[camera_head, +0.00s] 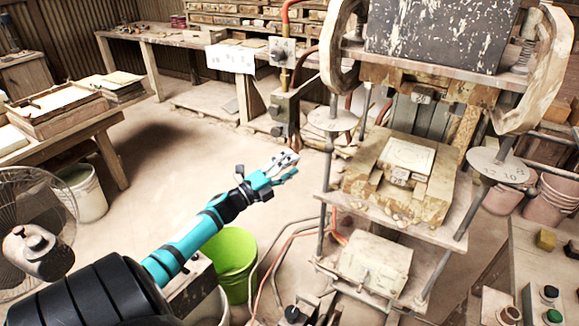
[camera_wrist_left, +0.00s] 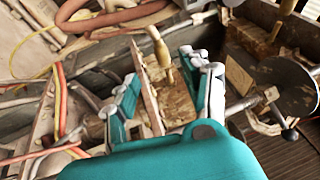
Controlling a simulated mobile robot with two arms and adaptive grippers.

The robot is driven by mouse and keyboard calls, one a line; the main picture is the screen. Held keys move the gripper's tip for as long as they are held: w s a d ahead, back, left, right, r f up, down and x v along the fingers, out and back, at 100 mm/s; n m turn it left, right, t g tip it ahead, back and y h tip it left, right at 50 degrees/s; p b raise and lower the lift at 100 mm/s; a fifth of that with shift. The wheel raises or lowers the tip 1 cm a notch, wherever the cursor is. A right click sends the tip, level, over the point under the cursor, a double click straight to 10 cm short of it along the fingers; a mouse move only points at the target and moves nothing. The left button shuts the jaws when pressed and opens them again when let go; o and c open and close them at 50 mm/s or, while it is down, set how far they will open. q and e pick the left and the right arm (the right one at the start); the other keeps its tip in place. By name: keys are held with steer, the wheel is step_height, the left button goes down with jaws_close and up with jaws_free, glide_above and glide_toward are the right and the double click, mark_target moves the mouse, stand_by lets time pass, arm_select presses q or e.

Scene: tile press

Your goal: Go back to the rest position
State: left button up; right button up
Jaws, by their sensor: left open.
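My left arm reaches in from the lower left in the head view. Its gripper (camera_head: 284,164) is in mid-air, left of the tile press, and is empty. In the left wrist view the two fingers of the left gripper (camera_wrist_left: 168,72) stand apart with nothing between them; a wooden block and a wooden handle (camera_wrist_left: 158,45) show beyond. The press has a worn lower bed (camera_head: 362,186) with a pale square mould (camera_head: 407,157) on it, under a dark scuffed upper block (camera_head: 440,30).
A green bucket (camera_head: 232,262) stands below my left arm. Hoses (camera_head: 268,262) run beside the press base. A push-button panel (camera_head: 548,305) is at the lower right. A fan (camera_head: 40,215) and a table with trays (camera_head: 62,105) are at the left. The floor behind my gripper is clear.

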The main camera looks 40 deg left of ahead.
stand_by(0.4)
arm_select(q)
steer(key=s+f+n+g+y+b, duration=0.3)
steer(key=f+n, duration=0.4)
steer(key=f, duration=1.3)
steer(key=s+d+f+n+g+y, duration=0.1)
steer(key=s+d+f+n+g, duration=0.1)
steer(key=s+f, duration=0.35)
steer(key=s+d+f+n+g, duration=0.2)
steer(key=s+f, duration=0.1)
steer(key=f, duration=0.6)
steer(key=s+d+f+n+g+y, duration=0.15)
steer(key=s+f, duration=0.25)
steer(key=f, duration=0.4)
steer(key=s+d+f+n+g+b, duration=0.1)
steer(key=s+d+f+n+g, duration=0.1)
steer(key=s+d+f, duration=0.4)
steer(key=s+d+f+n+g+h, duration=0.1)
steer(key=s+d+f+g, duration=0.4)
steer(key=s, duration=1.1)
steer(key=s+d+f+n+g+h+b, duration=0.1)
steer(key=s+d+f+n+g, duration=0.2)
steer(key=s+d+f, duration=0.6)
steer(key=shift+s+d+f+b, duration=0.15)
steer(key=shift+s+f+b, duration=0.15)
steer(key=shift+s+f, duration=0.45)
steer(key=shift+s+r, duration=0.1)
steer(key=shift+r, duration=0.1)
